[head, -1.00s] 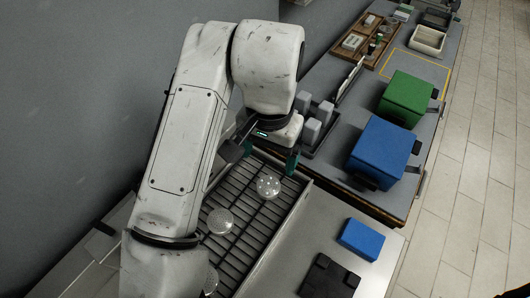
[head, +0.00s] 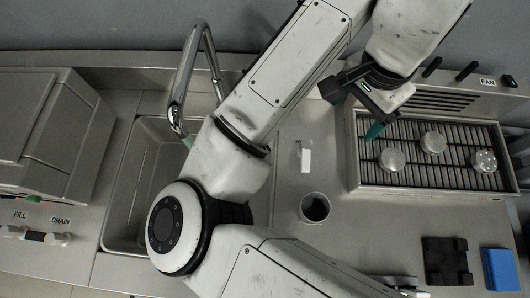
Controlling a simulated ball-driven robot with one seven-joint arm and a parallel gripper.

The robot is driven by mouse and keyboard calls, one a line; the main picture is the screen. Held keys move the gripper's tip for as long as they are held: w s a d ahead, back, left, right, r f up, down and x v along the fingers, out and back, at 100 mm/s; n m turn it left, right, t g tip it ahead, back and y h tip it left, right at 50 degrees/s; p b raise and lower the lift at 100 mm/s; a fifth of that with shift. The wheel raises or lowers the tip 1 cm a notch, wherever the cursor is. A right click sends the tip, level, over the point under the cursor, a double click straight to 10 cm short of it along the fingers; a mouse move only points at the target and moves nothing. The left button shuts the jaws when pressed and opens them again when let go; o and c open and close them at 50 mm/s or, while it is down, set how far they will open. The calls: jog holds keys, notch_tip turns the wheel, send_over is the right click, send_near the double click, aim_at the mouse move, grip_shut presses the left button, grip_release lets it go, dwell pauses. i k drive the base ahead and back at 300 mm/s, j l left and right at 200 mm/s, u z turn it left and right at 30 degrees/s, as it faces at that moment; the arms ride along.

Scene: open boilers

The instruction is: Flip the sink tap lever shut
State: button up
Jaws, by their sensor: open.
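The metal sink (head: 128,185) lies at the left of the head view. A tall bent metal tap (head: 183,85) rises at its back, with a small green piece low by its end. I cannot make out the tap lever for sure; my arm covers the area right of the tap and part of the sink. My gripper (head: 357,114) is open and empty, with teal fingertips. It is well to the right of the tap, over the left edge of the grille.
Round lidded pieces (head: 433,143) sit on the slatted grille (head: 405,172) at right. A dark cup (head: 315,207) and a white block (head: 305,160) are on the counter. A blue block (head: 499,269) and a black block (head: 447,262) lie at lower right. FILL and DRAIN handles (head: 35,236) are at left.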

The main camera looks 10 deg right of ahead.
aim_at(306, 146)
jog(key=u, duration=0.2)
jog(key=l+z, duration=0.5)
jog(key=l, duration=0.85)
jog(key=k+l, duration=0.05)
